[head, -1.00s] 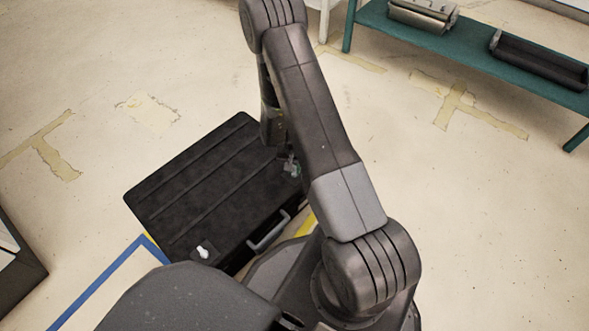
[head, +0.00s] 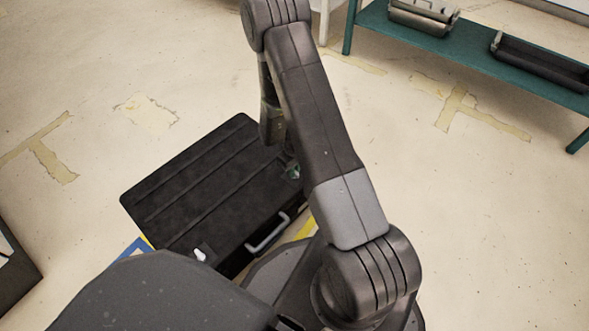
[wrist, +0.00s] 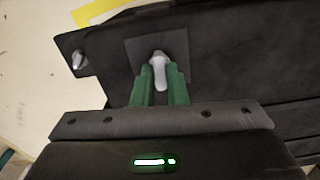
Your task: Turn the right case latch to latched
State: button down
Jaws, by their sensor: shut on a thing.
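The black case (head: 200,185) lies flat on the floor in the head view, with a grey handle (head: 268,232) on its near side. Its left latch (head: 200,255) is a small pale lever near the front left corner. The right latch (wrist: 159,58) shows in the wrist view as a pale lever on a dark square plate, its long end lying between the green fingers. My gripper (wrist: 160,76) is shut on this latch. In the head view my gripper (head: 293,172) is over the case's right end, and the arm hides the right latch there.
A teal bench (head: 470,55) at the back right holds a metal box (head: 424,16) and a black tray (head: 540,65). Blue and yellow floor tape runs by the case. A dark object (head: 15,265) stands at the left edge. Open floor lies behind the case.

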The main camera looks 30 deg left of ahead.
jog(key=shift+n, duration=0.6)
jog(key=c, duration=1.4)
grip_release()
jog(key=shift+c, duration=0.2)
notch_tip(320, 180, up, 14)
jog(key=p, duration=0.4)
jog(key=shift+f, duration=0.1)
notch_tip(320, 180, down, 14)
jog(key=b, duration=0.4)
